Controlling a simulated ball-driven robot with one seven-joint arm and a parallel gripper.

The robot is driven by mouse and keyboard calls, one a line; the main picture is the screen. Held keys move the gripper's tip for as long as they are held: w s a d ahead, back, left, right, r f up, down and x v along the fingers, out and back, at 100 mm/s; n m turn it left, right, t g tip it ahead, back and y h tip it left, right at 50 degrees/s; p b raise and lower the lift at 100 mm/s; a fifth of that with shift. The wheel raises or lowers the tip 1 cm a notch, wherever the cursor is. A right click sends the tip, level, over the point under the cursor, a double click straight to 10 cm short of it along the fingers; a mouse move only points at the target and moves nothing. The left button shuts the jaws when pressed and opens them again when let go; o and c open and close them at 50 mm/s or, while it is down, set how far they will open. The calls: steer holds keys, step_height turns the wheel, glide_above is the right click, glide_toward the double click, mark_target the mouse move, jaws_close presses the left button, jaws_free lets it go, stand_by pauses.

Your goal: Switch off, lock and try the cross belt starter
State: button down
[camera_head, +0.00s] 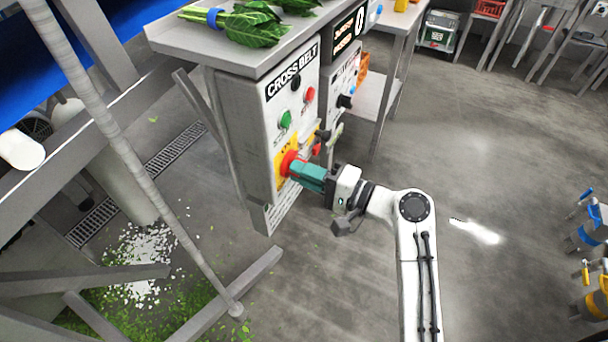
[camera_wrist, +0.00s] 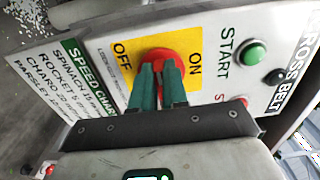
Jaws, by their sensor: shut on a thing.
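The cross belt starter (camera_head: 256,125) is a grey box with a "CROSS BELT" label, under a steel bench top. Its red rotary switch (camera_head: 287,161) sits on a yellow plate marked OFF and ON. My gripper (camera_head: 300,172) has teal fingers shut on this switch. In the wrist view, the fingers (camera_wrist: 160,82) cover much of the red switch (camera_wrist: 178,62), so its exact setting is hard to tell. The green START button (camera_wrist: 252,54) is to the right of the plate. The red stop button (camera_wrist: 240,101) is partly hidden below it.
A second labelled panel (camera_head: 341,85) stands just behind the starter. Leafy greens (camera_head: 245,22) lie on the bench top. A sloping pole (camera_head: 130,155) and frame legs stand at left, over spilled leaves. Padlock-like blue and yellow items (camera_head: 590,235) are at far right.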

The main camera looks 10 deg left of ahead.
steer(key=shift+f, duration=0.15)
steer(key=c, duration=1.1)
jaws_free()
steer(key=shift+c, duration=0.2)
steer(key=v, duration=1)
steer(key=shift+d, duration=0.4)
steer(key=shift+s, duration=0.2)
